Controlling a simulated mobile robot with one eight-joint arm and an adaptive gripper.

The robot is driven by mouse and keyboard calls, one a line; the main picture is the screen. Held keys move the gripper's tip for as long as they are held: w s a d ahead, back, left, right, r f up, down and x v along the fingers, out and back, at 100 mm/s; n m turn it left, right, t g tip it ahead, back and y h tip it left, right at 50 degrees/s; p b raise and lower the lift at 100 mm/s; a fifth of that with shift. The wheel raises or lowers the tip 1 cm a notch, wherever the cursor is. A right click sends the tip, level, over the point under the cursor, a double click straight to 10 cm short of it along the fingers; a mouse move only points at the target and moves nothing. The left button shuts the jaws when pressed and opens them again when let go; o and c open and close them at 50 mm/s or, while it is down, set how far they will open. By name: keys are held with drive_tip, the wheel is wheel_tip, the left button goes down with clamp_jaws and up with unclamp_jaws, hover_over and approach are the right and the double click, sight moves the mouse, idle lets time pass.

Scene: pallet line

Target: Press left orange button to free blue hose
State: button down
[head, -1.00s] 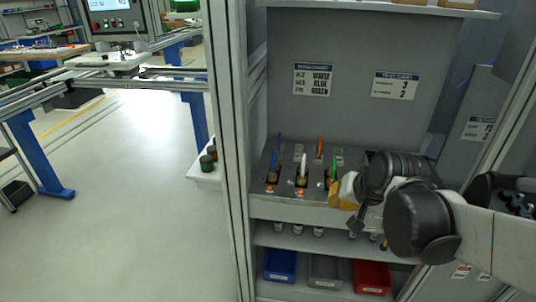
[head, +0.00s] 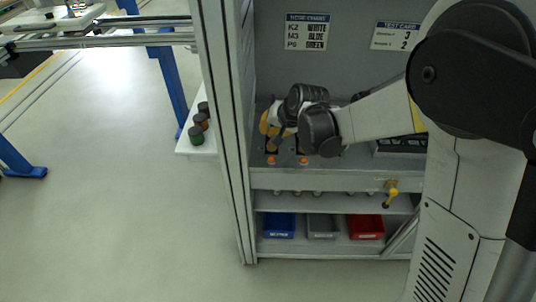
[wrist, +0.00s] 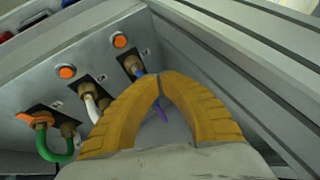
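My gripper (wrist: 160,80) has yellow fingers whose tips meet in the wrist view, with a gap lower down. A blue-violet hose (wrist: 161,114) shows through that gap and comes from a brass fitting (wrist: 134,65) just beyond the tips. Whether the fingers touch the hose cannot be told. An orange button (wrist: 120,40) is beside that fitting, clear of the fingers. A second orange button (wrist: 67,72) is by the white hose (wrist: 91,107). In the head view, my gripper (head: 267,130) is over the panel's left end, just above two orange buttons (head: 271,160) (head: 303,161), and hides the hoses.
A green hose (wrist: 55,155) and an orange part (wrist: 38,119) are at the wrist view's left. A metal frame rail (wrist: 225,60) runs close on the right. Blue (head: 279,226), grey (head: 322,227) and red (head: 366,227) bins sit on the shelf below.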

drive_tip(key=b, duration=0.7)
approach(265, 155)
drive_tip(key=x, duration=0.5)
drive_tip(key=shift+w+a+r, duration=0.2)
drive_tip(key=shift+w, duration=0.1)
drive_tip(key=shift+f, duration=0.1)
idle(0.7)
drive_tip(key=shift+f, duration=0.3)
drive_tip(key=shift+f+b, duration=0.45)
drive_tip(key=shift+b, duration=0.1)
idle(0.5)
drive_tip(key=shift+r, duration=0.15)
drive_tip(key=shift+r+p, duration=0.6)
drive_tip(key=shift+r, duration=0.15)
